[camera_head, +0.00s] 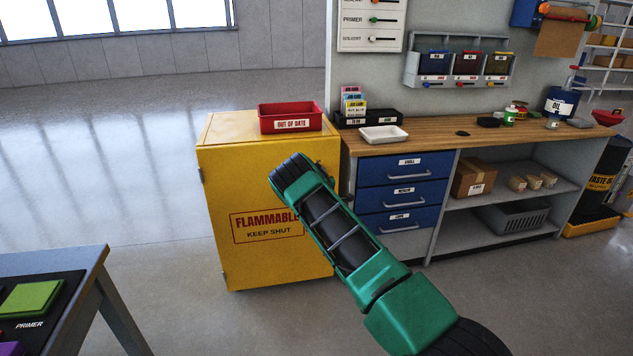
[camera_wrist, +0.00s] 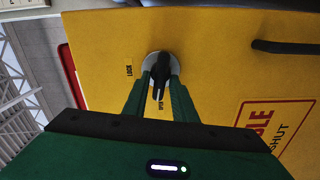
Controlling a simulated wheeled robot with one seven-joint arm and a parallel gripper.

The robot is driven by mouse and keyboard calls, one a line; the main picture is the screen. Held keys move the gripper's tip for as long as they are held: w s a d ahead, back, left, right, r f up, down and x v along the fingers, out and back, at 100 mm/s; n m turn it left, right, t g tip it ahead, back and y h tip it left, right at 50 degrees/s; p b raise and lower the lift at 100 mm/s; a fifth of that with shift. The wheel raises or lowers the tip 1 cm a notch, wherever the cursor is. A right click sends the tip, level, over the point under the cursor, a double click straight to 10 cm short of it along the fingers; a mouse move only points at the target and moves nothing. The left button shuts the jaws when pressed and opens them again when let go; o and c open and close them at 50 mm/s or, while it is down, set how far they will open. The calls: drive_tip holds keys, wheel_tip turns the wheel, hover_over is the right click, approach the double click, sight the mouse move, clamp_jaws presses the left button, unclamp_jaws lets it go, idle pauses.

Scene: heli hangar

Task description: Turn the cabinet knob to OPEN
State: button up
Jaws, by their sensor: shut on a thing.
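The yellow cabinet (camera_head: 222,185) stands left of the workbench, and its front door looks shut. In the head view my arm hides the knob and my gripper. In the wrist view the knob (camera_wrist: 158,69) is a black bar on a round grey plate on the yellow door (camera_wrist: 215,55). My gripper (camera_wrist: 161,84) is shut on the knob, with one green finger on each side. The bar runs up and down in this picture. Its lower end lies at a partly covered label that seems to read OPEN. The LOCK label (camera_wrist: 129,69) is to the upper left.
A black door handle (camera_wrist: 285,47) is to the right in the wrist view. A red OUT OF DATE bin (camera_head: 290,119) sits on the cabinet. The workbench (camera_head: 480,147) with blue drawers stands close on the right. A table (camera_head: 95,268) is at the front left. The floor to the left is clear.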

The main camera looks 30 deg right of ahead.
drive_tip(key=shift+w+a+f+n, duration=0.1)
drive_tip(key=shift+w+a+n, duration=0.1)
drive_tip(key=shift+a+n, duration=0.45)
drive_tip(key=shift+d+f+n, duration=0.1)
drive_tip(key=shift+d+n, duration=0.1)
drive_tip(key=shift+n, duration=0.15)
drive_tip(key=o, duration=0.8)
drive_tip(key=shift+s+d, duration=0.1)
drive_tip(key=shift+d, duration=0.1)
drive_tip(key=v, duration=1)
drive_tip(key=shift+s+a, duration=0.1)
drive_tip(key=shift+s, duration=0.25)
